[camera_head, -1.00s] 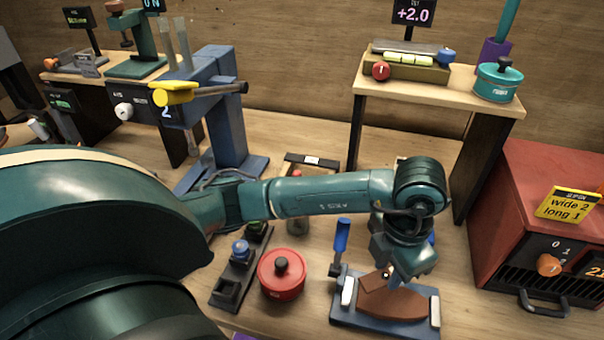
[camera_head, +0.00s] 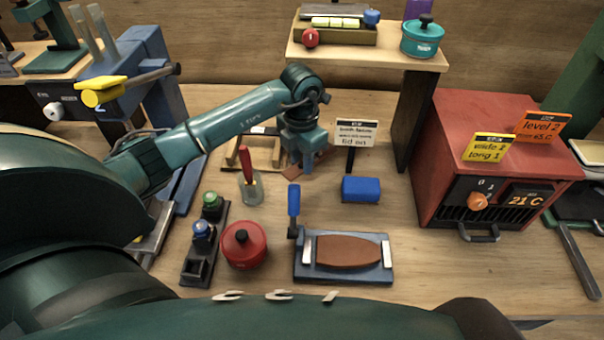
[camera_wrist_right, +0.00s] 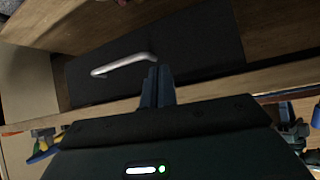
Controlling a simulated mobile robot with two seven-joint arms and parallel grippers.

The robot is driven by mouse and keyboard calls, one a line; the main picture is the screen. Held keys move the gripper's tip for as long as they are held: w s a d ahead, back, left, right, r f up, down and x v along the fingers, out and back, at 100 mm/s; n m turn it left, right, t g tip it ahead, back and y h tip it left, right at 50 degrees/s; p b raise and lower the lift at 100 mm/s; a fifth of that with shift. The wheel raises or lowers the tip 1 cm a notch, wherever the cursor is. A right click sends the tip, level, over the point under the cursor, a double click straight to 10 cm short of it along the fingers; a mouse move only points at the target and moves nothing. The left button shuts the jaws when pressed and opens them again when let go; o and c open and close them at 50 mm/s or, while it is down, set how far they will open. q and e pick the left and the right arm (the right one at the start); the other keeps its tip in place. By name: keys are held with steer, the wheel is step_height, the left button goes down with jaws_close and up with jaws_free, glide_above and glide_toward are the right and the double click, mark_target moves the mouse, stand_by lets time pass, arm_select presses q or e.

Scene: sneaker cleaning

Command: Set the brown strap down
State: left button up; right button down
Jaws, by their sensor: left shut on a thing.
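The brown strap (camera_head: 291,172) shows as a small brown piece at the fingertips of my left gripper (camera_head: 307,168). The gripper is shut on it, low over the table behind the blue block. Most of the strap is hidden behind the gripper, and I cannot tell whether it touches the table. A larger brown oval piece (camera_head: 348,251) lies in the grey clamp fixture (camera_head: 345,276), apart from the gripper. My right gripper (camera_wrist_right: 157,85) shows in the right wrist view with its fingers together and nothing between them.
A wooden frame (camera_head: 258,166) and a cup with a red-handled tool (camera_head: 250,190) stand left of the left gripper. A sign (camera_head: 356,132) and blue block (camera_head: 361,189) are to its right. A red pot (camera_head: 244,245) and red oven (camera_head: 490,160) flank the fixture.

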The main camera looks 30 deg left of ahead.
mark_target(302, 188)
arm_select(q)
steer(key=shift+s+d+f+p, duration=0.1)
steer(key=shift+f+p, duration=0.15)
steer(key=shift+f, duration=1.45)
steer(key=shift+s+d+f+p, duration=0.1)
steer(key=shift+f+p, duration=0.1)
steer(key=shift+f, duration=1.45)
steer(key=shift+f, duration=0.25)
steer(key=o, duration=1.1)
steer(key=shift+r, duration=0.1)
steer(key=shift+c, duration=0.2)
